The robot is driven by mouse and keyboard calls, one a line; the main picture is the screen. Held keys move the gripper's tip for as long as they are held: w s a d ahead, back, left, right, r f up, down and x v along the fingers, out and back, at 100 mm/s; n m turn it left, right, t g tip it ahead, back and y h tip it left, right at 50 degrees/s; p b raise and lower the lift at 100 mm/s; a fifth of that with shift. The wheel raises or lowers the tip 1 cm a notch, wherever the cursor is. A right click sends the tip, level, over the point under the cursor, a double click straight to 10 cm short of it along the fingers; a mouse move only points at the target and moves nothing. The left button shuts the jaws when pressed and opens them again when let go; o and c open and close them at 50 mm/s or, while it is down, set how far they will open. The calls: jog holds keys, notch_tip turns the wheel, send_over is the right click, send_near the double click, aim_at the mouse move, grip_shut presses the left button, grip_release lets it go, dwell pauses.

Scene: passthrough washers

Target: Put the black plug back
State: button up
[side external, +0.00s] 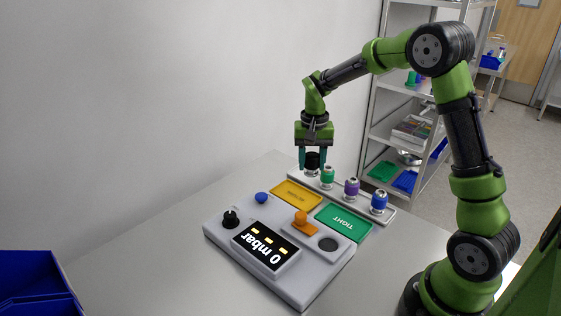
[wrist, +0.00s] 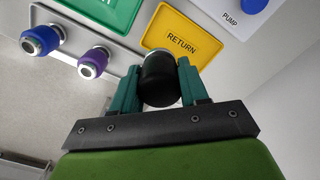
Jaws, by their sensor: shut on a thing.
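The black plug (side external: 313,160) is between the fingers of my gripper (side external: 312,166), at the far end of the grey rail (side external: 362,204). My gripper points down and is shut on the plug. A pale metal part shows below the plug; I cannot tell whether it touches the rail. In the wrist view the black plug (wrist: 160,80) sits between the teal fingers of my gripper (wrist: 158,84), with the yellow RETURN plate (wrist: 182,42) beyond it. Green (side external: 327,175), purple (side external: 351,188) and blue (side external: 379,202) plugs stand along the rail.
The grey console (side external: 222,232) has a display reading 0 mbar (side external: 265,248), a black knob (side external: 231,217), a blue button (side external: 261,197), an orange handle (side external: 300,222) and a dark round spot (side external: 328,243). A green TIGHT plate (side external: 343,222) lies beside the rail. Blue bins (side external: 38,285) stand front left.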

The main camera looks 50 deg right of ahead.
jog(key=w+d+m, duration=0.4)
jog(key=w+d, duration=0.5)
jog(key=f, duration=0.9)
jog(key=shift+s+a, duration=0.15)
jog(key=shift+a, duration=0.1)
jog(key=shift+f, duration=0.1)
jog(key=o, duration=1.2)
